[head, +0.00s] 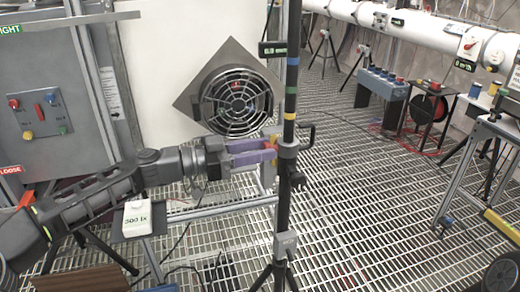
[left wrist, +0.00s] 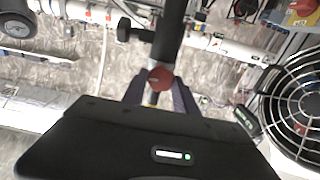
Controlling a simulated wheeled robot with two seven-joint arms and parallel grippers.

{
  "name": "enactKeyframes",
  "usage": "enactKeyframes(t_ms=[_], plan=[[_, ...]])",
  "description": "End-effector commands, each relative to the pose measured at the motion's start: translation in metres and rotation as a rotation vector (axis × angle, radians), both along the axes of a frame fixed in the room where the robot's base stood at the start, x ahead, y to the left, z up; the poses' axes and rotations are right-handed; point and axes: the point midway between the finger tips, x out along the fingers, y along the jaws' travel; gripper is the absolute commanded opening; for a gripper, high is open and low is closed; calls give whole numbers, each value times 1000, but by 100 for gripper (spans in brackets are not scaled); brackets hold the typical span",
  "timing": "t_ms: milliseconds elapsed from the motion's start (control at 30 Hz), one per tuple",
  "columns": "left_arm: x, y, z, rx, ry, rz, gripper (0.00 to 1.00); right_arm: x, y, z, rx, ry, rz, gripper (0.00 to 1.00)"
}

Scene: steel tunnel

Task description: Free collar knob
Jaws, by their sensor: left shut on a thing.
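A black upright pole (head: 290,80) with coloured bands stands in the middle of the head view. A collar (head: 288,149) sits around it at mid height, with a black handle (head: 307,133) on its right side. My left gripper (head: 272,150) comes in from the left, level, with its purple fingers at the collar. In the left wrist view the round red collar knob (left wrist: 160,77) sits between the fingertips (left wrist: 158,92), and the gripper is shut on it. In the head view the fingers mostly hide the knob. My right gripper is in neither view.
A round caged fan (head: 237,100) on a grey plate is behind the left gripper. A grey panel (head: 45,110) with coloured buttons is at left, and a white box (head: 137,218) marked 300 lx is below the arm. Open grated floor (head: 350,220) lies right of the pole.

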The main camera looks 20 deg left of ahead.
Motion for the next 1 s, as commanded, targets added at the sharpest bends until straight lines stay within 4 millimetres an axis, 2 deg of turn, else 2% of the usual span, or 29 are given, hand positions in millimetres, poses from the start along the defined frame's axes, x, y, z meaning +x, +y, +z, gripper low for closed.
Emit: enactKeyframes(t_ms=[33,200,667,1000], plan=[[0,0,0,0,0,-1,12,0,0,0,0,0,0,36],[0,0,0,0,0,-1,0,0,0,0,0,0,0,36],[0,0,0,-28,45,-1,0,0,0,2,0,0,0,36],[1,0,1,-138,220,-1,0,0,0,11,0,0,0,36]])
